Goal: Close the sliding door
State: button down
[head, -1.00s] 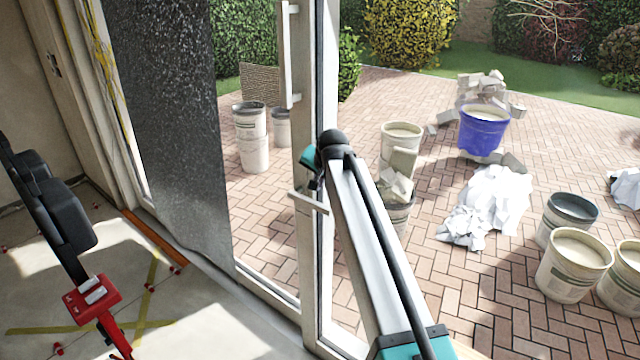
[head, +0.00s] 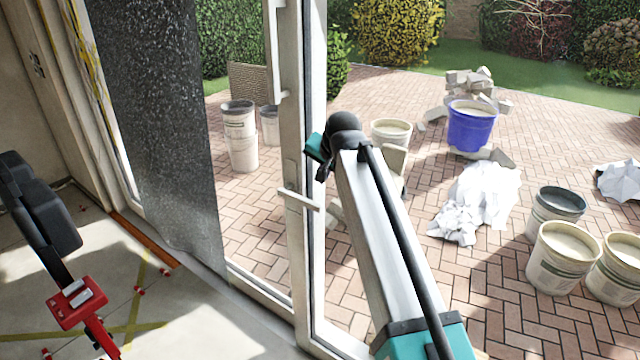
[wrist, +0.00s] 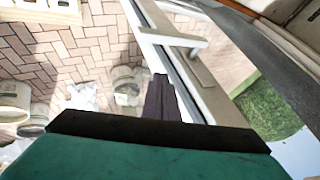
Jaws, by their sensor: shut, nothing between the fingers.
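The sliding door (head: 290,150) has a pale frame with tall glass and stands between the room and the paved patio. A long upright pull bar (head: 273,50) sits high on its stile. A short lever handle (head: 298,199) juts out lower down; a pale handle (wrist: 185,40) also shows in the wrist view. My gripper (wrist: 161,80) is shut and empty, its dark fingers close beside the door frame in the wrist view. I cannot tell whether they touch it. In the head view my arm largely hides the fingers. How far the door stands open is unclear.
A dark speckled sheet (head: 160,120) hangs left of the door. A red tool (head: 75,300) and tile clips are on the floor inside. On the patio are a blue bucket (head: 471,127), several pale buckets, white crumpled sheeting (head: 480,200) and a rubble pile (head: 470,85).

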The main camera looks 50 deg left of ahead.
jog(key=shift+v, duration=1.7)
jog(key=shift+s+f, duration=0.1)
jog(key=shift+s, duration=0.05)
